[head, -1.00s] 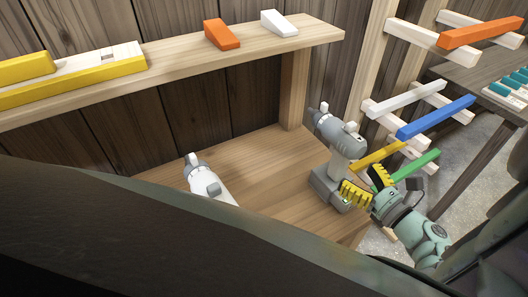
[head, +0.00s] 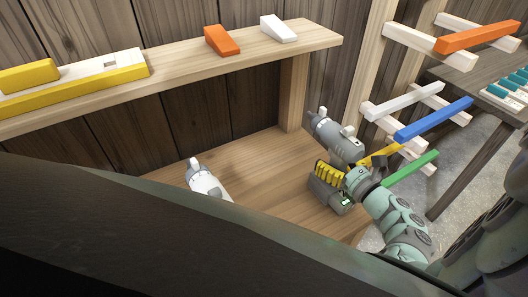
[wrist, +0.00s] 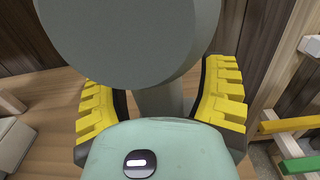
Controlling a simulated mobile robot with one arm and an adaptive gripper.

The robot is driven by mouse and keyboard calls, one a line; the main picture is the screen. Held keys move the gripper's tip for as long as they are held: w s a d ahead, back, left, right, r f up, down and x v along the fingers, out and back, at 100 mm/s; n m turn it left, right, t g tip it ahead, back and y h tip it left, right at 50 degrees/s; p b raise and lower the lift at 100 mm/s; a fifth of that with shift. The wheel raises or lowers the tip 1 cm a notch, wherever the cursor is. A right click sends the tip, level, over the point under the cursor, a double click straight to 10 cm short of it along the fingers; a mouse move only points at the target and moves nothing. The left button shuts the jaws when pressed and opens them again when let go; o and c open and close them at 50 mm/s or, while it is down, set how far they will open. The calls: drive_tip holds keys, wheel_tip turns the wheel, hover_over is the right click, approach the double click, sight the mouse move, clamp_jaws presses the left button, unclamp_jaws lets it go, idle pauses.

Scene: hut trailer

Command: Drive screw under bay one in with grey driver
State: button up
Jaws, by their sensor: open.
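The grey driver (head: 333,138) stands upright on the wooden bench (head: 265,190), below the right end of the shelf. My gripper (head: 352,170) is at its handle, with its yellow-padded fingers apart. In the wrist view the driver's rounded grey body (wrist: 130,40) fills the top middle. Its handle (wrist: 165,98) runs down between the two fingers of my gripper (wrist: 160,105), with gaps visible on both sides. My wrist hides part of the handle in the head view. I cannot make out a screw or a bay label.
A white and grey driver (head: 205,182) stands to the left on the bench. The shelf (head: 180,72) above holds a yellow block (head: 28,76), an orange wedge (head: 223,40) and a white wedge (head: 278,29). Pegs with coloured bars, including a blue bar (head: 433,118), stand at the right.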

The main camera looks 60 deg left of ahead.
clamp_jaws()
idle(0.5)
drive_tip(key=shift+r, duration=0.1)
